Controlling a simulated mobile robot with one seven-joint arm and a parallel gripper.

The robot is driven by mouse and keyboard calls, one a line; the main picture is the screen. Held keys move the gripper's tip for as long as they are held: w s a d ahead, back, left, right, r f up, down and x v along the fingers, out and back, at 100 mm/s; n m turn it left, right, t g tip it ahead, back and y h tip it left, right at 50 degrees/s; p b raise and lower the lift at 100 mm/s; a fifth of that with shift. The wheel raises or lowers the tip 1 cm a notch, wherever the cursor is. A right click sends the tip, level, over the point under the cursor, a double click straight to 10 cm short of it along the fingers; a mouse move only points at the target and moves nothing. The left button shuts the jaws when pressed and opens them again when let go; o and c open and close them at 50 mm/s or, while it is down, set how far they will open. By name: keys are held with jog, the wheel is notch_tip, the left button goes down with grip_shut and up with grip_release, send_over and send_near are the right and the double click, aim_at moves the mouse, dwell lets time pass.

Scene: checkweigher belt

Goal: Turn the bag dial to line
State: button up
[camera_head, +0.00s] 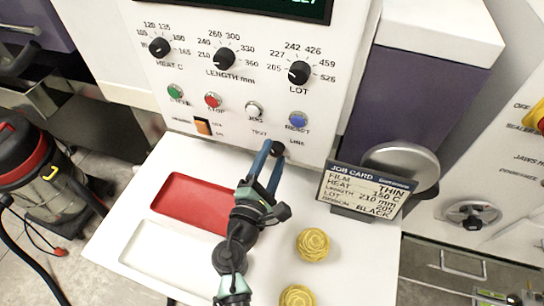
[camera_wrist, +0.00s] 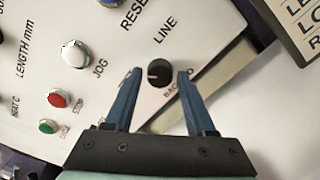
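The bag dial is a small black knob (camera_head: 277,148) at the lower right of the white control panel. In the wrist view the knob (camera_wrist: 160,71) sits between my two blue fingers, with its white pointer mark toward the left of the picture. The word LINE is printed above it there, and the label BAG below is partly readable. Another label to the left is partly hidden by a finger. My gripper (camera_head: 273,151) is open at the panel, and in the wrist view its fingertips (camera_wrist: 160,74) straddle the knob with a gap on each side.
Three larger dials, for heat (camera_head: 159,47), length (camera_head: 224,58) and lot (camera_head: 299,72), sit higher up. Green, red, white and blue buttons and an orange switch (camera_head: 202,126) are nearby. A job card (camera_head: 366,190) stands right of my gripper. A red tray (camera_head: 190,198) lies left.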

grip_shut()
jog(key=shift+f+b, duration=0.1)
jog(key=shift+b, duration=0.2)
jog(key=shift+f+m+b, duration=0.1)
jog(key=shift+m+b, duration=0.9)
jog(key=shift+m, duration=0.1)
jog(key=m+b, duration=0.3)
jog(key=shift+m+b, duration=0.3)
jog(key=m+b, duration=0.3)
jog(key=shift+r+m+b, duration=0.2)
jog(key=shift+m+b, duration=1.15)
jog(key=shift+m, duration=0.25)
